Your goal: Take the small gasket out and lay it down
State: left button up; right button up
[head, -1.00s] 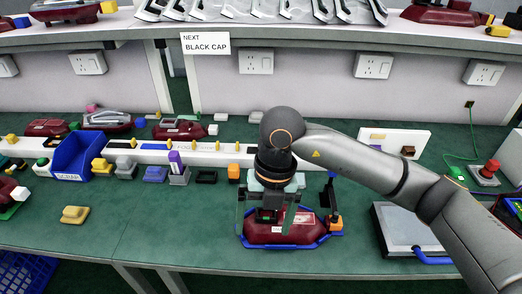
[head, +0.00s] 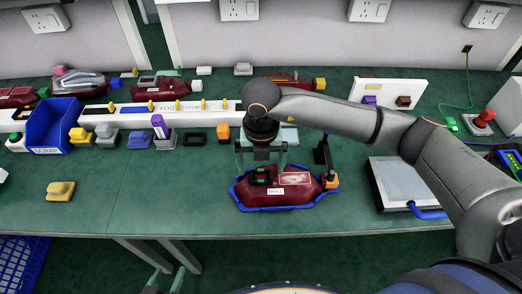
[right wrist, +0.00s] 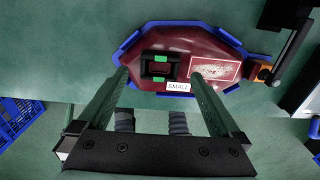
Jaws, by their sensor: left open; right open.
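The dark red lamp housing (head: 290,192) lies in a blue-rimmed holder (head: 270,208) on the green bench. A small black rectangular gasket with green tabs sits on the left part of the housing, and it shows clearly in the right wrist view (right wrist: 146,68). A white label (right wrist: 178,87) beside it reads SMALL. My right gripper (head: 262,168) is open above the housing, its fingers (right wrist: 160,80) on either side of the gasket and apart from it. My left gripper (head: 168,280) is open and empty at the bottom edge, low in front of the bench and partly cut off.
A blue scrap bin (head: 52,128) and several small parts stand along a white rail (head: 185,115) behind. An orange-based post (head: 325,165) stands at the holder's right. A grey plate (head: 400,183) lies further right. Bench left of the holder is clear (head: 150,195).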

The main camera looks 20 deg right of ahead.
jog(key=shift+f, duration=1.3)
jog(key=shift+c, duration=0.2)
grip_shut()
